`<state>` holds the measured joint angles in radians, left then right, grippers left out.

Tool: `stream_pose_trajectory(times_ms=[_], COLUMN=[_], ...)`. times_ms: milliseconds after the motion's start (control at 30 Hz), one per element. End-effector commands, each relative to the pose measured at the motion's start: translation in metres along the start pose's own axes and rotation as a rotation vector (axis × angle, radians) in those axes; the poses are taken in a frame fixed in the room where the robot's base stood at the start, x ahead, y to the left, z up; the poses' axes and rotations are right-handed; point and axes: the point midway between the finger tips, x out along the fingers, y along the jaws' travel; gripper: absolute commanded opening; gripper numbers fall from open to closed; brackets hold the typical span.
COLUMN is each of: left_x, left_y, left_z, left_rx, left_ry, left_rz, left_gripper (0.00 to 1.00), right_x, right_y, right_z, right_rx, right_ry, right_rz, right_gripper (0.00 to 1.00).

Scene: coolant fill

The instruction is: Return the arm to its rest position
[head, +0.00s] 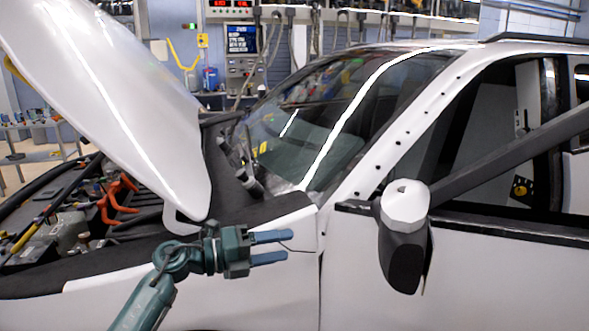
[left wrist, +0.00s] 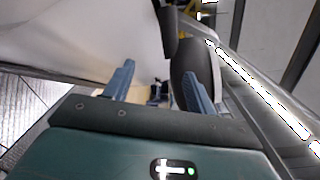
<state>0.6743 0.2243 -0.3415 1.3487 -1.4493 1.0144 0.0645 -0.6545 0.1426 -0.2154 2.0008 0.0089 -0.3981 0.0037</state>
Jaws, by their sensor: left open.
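My left gripper (head: 270,247) is in front of the white car's front fender (head: 290,290), below the raised hood (head: 110,90). Its two blue fingers point right and are apart, with nothing between them. In the left wrist view the gripper (left wrist: 157,88) also shows its fingers spread and empty. My left arm comes up from the bottom edge, left of centre. The right gripper is in neither view.
The open engine bay (head: 80,215) with orange cables (head: 115,198) lies left of my gripper. A side mirror (head: 405,235) sticks out from the door to the right. A workbench and monitor (head: 241,38) stand behind the car.

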Motion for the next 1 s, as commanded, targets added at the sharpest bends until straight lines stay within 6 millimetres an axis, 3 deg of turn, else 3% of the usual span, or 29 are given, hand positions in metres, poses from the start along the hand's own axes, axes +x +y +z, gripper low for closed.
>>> stream_pose_trajectory(times_ms=[33, 167, 367, 467, 633, 800, 900, 1000], left_x=[-0.002, -0.021, -0.077, -0.109, -0.157, -0.183, -0.189, -0.191], left_y=[0.009, 0.027, 0.087, 0.127, 0.184, 0.205, 0.207, 0.208], left_z=[-0.017, -0.043, -0.091, -0.132, -0.228, -0.308, -0.335, -0.345], left_rx=[-0.101, -0.384, -0.893, -1.171, -1.634, -1.948, -2.045, -2.086], left_ry=[-0.066, -0.282, -0.652, -0.840, -1.122, -1.279, -1.320, -1.335], left_rz=[-0.078, -0.252, -0.378, -0.376, -0.282, -0.163, -0.118, -0.098], left_gripper=[0.56, 0.56, 0.56, 0.56, 0.56, 0.56, 0.56, 0.56], right_x=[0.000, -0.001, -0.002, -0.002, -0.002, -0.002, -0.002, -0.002], right_y=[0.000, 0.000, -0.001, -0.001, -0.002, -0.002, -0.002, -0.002], right_z=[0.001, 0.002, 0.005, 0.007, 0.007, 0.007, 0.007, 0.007], right_rx=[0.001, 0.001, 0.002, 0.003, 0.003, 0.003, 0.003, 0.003], right_ry=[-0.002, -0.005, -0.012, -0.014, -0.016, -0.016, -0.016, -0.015], right_rz=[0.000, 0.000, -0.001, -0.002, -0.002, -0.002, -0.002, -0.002], right_gripper=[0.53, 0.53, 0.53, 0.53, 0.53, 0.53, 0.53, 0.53])
